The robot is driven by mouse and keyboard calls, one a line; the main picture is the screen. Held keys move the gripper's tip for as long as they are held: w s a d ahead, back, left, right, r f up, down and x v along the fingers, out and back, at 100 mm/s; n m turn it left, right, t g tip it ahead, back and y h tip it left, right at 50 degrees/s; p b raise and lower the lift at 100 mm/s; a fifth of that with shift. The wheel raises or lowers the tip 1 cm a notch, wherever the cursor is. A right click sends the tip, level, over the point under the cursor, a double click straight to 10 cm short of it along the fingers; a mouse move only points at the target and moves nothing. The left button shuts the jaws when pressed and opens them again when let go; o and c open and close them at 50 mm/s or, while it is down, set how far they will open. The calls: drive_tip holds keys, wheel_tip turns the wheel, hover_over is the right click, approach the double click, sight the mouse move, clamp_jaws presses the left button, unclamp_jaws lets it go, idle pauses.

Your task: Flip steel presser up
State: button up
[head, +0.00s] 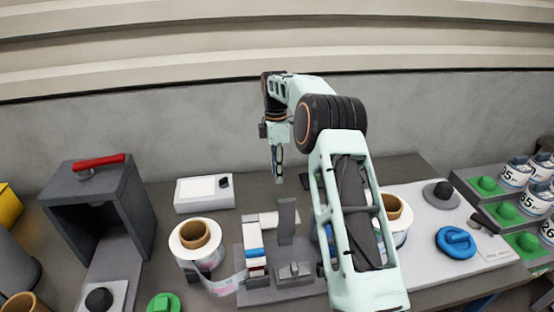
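The labeller (253,243) sits on the bench in the middle of the head view, with white, blue and red parts at its left. A grey metal plate (287,221) stands upright in it, and a small grey block (293,271) sits low in front. I cannot tell for certain which grey part is the steel presser. My gripper (279,178) points down above and behind the labeller, apart from it. Its fingers are small and seen from the side, so their opening is unclear. My arm hides the right part of the labeller.
A label reel (198,258) stands left of the labeller; another (396,222) is partly behind my arm. A dark box with a red handle (100,161) stands at left. A white device (205,194) lies behind. White panel (415,200) and labelled jars (516,173) are at right.

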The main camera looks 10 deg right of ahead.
wheel_tip(320, 180, up, 11)
drive_tip(key=w, duration=0.1)
drive_tip(key=shift+w, duration=0.25)
drive_tip(key=shift+r, duration=0.1)
idle(0.4)
